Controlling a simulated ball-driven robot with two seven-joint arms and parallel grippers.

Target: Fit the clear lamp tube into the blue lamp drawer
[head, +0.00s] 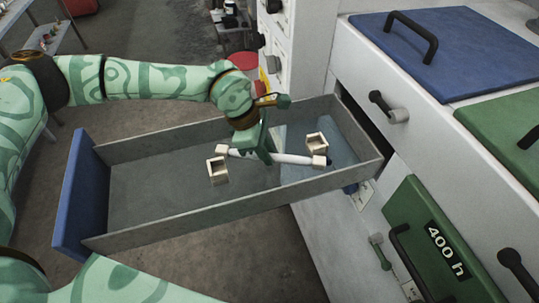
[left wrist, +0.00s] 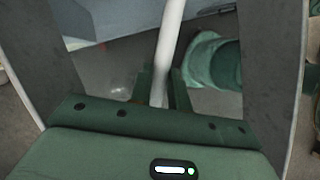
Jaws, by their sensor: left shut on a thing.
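The lamp tube (head: 292,159) looks white, with cream end pieces. My left gripper (head: 262,152) is shut on it near its middle, over the drawer's inside. The left wrist view shows the tube (left wrist: 171,40) between the fingers (left wrist: 161,88). The blue lamp drawer (head: 78,195) is pulled out, with its blue front at the left and grey walls. Two cream square holders, one at left (head: 217,172) and one at right (head: 316,142), stand in it. The tube lies at an angle to the line between the holders and looks clear of both openings. My right gripper is not in view.
A blue panel (head: 450,45) and a green panel (head: 505,125) with black handles lie on top. The drawer walls rise around the left gripper.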

